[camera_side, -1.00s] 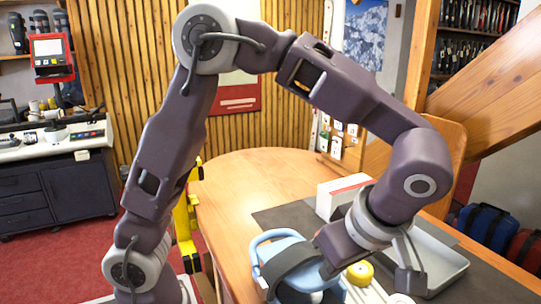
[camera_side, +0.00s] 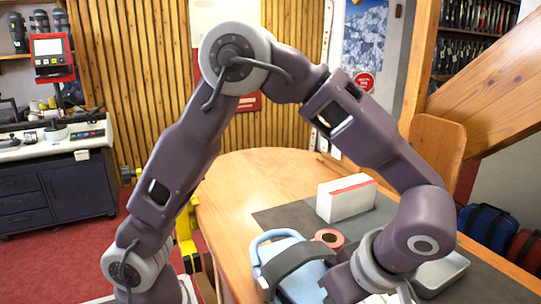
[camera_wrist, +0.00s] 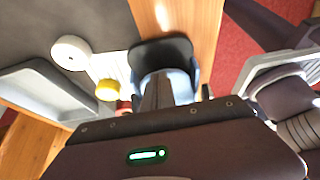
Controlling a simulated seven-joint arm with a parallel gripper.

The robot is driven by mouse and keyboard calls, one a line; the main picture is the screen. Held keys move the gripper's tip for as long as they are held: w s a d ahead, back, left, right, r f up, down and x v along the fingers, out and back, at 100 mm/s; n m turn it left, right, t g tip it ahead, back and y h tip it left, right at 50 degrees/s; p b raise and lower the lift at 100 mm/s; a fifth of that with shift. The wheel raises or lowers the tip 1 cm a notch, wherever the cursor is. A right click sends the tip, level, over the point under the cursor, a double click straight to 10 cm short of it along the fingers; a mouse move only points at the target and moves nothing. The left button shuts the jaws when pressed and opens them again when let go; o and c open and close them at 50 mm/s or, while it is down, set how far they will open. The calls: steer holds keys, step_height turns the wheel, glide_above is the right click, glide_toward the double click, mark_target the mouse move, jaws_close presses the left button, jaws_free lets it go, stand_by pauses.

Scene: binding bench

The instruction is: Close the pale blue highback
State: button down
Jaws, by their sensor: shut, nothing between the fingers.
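The pale blue binding (camera_side: 308,283) stands at the near edge of the bench in the side view, with a dark strap across it and a blue loop at its left. Its lower part is cut off by the picture edge. In the wrist view its blue sides (camera_wrist: 194,72) flank a black pad, beyond my fingers. My gripper (camera_wrist: 157,88) is shut and empty, its fingers overlapping the binding in that view. I cannot tell whether they touch it. In the side view the fingertips are hidden. The highback's exact angle is unclear.
A white box with a red stripe (camera_side: 345,198) stands on the dark mat (camera_side: 281,217) behind. A pinkish roll (camera_side: 329,237) sits beside the binding. A grey tray (camera_wrist: 28,84), a white roll (camera_wrist: 71,52) and a yellow roll (camera_wrist: 108,90) lie left in the wrist view.

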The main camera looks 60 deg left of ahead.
steer(key=shift+s+d+f, duration=0.1)
steer(key=shift+s+f, duration=0.05)
steer(key=shift+f, duration=0.25)
